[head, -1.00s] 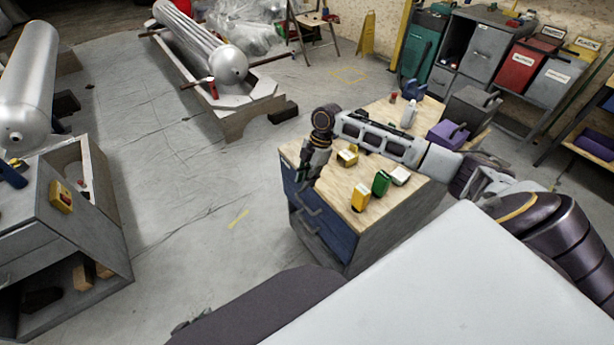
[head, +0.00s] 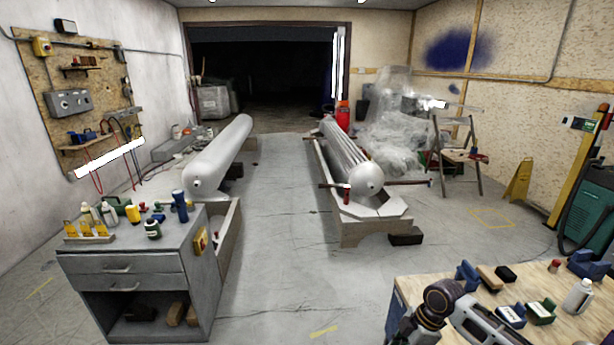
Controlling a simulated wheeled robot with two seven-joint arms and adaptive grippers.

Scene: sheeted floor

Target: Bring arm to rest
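In the head view my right arm comes in at the lower right, over the edge of a wooden bench top (head: 445,283). Its dark wrist joint (head: 440,300) shows clearly. My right gripper (head: 402,335) hangs below it at the bench's left side and is partly cut off by the bottom edge. Its fingers are too hidden to show whether they are open or shut, or whether anything is between them. My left arm and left gripper are out of view.
The bench holds a white bottle (head: 579,297), a green box (head: 541,312) and several small items close to my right arm. A grey cabinet (head: 130,262) with bottles stands at left. Two metal cylinders (head: 222,150) (head: 350,160) lie beyond. The floor between is clear.

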